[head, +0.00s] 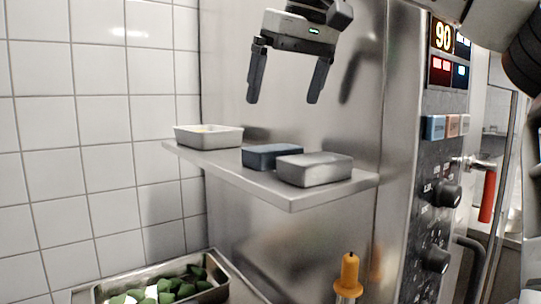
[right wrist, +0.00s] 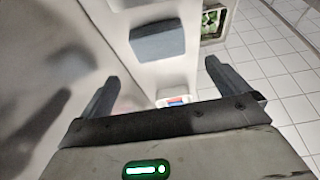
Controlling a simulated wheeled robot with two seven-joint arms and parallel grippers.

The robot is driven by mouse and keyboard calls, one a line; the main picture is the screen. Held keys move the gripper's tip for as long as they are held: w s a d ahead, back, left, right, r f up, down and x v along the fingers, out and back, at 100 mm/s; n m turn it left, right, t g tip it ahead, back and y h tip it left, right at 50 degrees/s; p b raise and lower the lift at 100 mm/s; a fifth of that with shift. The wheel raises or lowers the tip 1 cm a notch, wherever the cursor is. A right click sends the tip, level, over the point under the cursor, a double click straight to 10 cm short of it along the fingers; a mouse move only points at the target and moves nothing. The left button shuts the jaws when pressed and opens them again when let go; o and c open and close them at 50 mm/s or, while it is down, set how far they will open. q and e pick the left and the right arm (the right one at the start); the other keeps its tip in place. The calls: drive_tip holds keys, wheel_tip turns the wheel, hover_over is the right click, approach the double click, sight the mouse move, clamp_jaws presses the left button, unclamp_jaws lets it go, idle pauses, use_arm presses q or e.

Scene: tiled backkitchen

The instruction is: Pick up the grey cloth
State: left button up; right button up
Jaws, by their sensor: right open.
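My right gripper (head: 282,100) is open and empty, pointing down above the shelf, apart from both pieces. In the right wrist view, a slate-grey piece (right wrist: 157,40) lies beyond the open fingers; I cannot tell which of the two it is. My left gripper is not in view.
A pale tray (head: 208,136) stands at the shelf's left end. Below is a metal tray with green pieces (head: 163,290). An orange-handled tool (head: 348,274) stands at the bottom. A control panel with knobs (head: 446,195) and a red handle (head: 488,196) are right. White tiles cover the left wall.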

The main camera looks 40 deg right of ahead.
sight(273, 147)
drive_tip(key=x, duration=0.3)
drive_tip(key=shift+w+f, duration=0.15)
drive_tip(key=shift+x, duration=3.2)
drive_tip(key=c, duration=0.7)
